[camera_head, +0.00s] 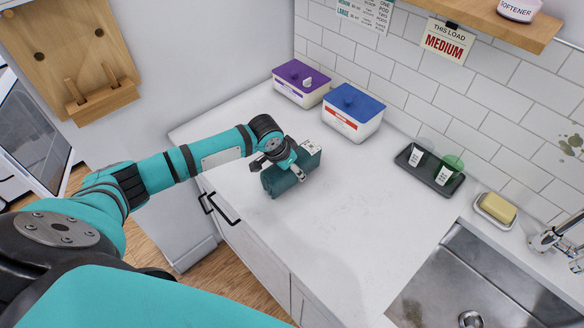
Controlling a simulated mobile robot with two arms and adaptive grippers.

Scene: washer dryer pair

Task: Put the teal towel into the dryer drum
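The teal towel (288,180) is a dark teal, folded or rolled bundle at the left part of the white counter, near its front edge. My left gripper (281,164) is right at the towel, over its upper side, and covers part of it. The fingertips are hard to make out against the towel, so I cannot tell whether they are closed on it. I cannot tell whether the towel rests on the counter or is just above it. My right gripper is not in view. The dryer drum is not visible; a white appliance with a dark glass panel (32,140) shows at the left edge.
A purple-lidded box (300,84) and a blue-lidded box (352,113) stand at the wall. A dark tray (430,168) with cups, a soap dish (495,211) and a sink (478,285) are to the right. The middle of the counter (350,205) is clear.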

